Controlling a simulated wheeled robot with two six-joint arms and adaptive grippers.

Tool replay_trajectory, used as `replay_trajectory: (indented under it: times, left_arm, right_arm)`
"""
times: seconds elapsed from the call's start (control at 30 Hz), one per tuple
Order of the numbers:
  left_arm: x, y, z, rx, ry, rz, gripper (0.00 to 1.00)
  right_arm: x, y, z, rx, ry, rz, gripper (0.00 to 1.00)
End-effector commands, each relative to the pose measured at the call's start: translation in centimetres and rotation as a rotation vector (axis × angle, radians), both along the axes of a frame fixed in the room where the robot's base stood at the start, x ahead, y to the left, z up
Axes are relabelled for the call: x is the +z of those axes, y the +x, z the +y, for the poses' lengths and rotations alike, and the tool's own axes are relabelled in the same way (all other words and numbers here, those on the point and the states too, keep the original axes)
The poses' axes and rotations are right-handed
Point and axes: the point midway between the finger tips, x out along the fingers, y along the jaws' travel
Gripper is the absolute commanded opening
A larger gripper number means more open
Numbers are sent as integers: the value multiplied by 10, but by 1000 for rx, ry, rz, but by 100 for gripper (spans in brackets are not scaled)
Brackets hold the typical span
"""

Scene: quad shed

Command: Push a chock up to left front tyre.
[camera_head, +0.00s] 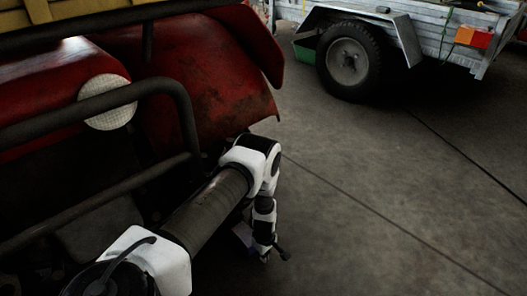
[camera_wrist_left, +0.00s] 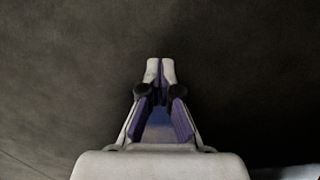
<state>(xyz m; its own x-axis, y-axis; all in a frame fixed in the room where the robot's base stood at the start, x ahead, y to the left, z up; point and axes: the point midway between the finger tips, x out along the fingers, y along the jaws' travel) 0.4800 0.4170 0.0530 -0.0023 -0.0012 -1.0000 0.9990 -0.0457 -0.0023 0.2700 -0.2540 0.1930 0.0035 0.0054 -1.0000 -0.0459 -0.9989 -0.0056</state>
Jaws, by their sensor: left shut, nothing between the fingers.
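The quad's red front fender (camera_head: 205,85) fills the upper left of the head view. The left front tyre cannot be made out; the area under the fender is dark and partly behind my left arm. My left gripper (camera_head: 268,256) points down beside the quad, close to the floor. In the left wrist view its fingertips (camera_wrist_left: 160,66) are together with nothing between them, over bare floor. No chock can be made out clearly in either view. A small pale purplish patch beside the gripper in the head view is too dark to identify. My right gripper is out of view.
The quad's black tube bumper (camera_head: 95,103) runs beside my left arm. A trailer (camera_head: 435,30) with a black wheel (camera_head: 350,62) stands at the back right, a green object (camera_head: 304,50) by it. The grey concrete floor (camera_head: 390,190) between is clear.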

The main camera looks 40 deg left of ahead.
Motion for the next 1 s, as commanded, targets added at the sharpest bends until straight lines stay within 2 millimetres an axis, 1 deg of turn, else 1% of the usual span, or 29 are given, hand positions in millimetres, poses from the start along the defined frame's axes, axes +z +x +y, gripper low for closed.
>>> replay_trajectory:
  times: [0.03,0.1,0.2,0.3,0.4,0.67,0.73,0.77,0.87,0.9,0.97,1.0]
  left_arm:
    - [30,2,1,3,0,-3,0]
    - [52,2,1,2,0,-4,0]
    - [78,1,1,2,0,-2,0]
    - [95,1,1,2,0,-2,0]
    - [102,1,1,2,0,-2,0]
    - [99,1,1,2,0,-2,0]
    - [100,0,-1,-11,0,-1,0]
    - [100,-3,-5,-30,-1,0,0]
    - [103,-23,-33,-181,-6,4,0]
    - [107,-36,-50,-284,-8,6,0]
    - [117,-63,-78,-473,-12,6,0]
    - [126,-83,-97,-615,-13,6,0]
  right_arm:
    - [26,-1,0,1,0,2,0]
    - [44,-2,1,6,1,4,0]
    - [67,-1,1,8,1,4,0]
    - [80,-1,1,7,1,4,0]
    - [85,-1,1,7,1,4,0]
    - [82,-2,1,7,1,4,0]
    - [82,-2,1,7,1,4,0]
    - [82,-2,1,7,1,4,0]
    - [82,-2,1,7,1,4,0]
    - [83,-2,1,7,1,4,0]
    - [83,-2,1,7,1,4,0]
    - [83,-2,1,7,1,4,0]
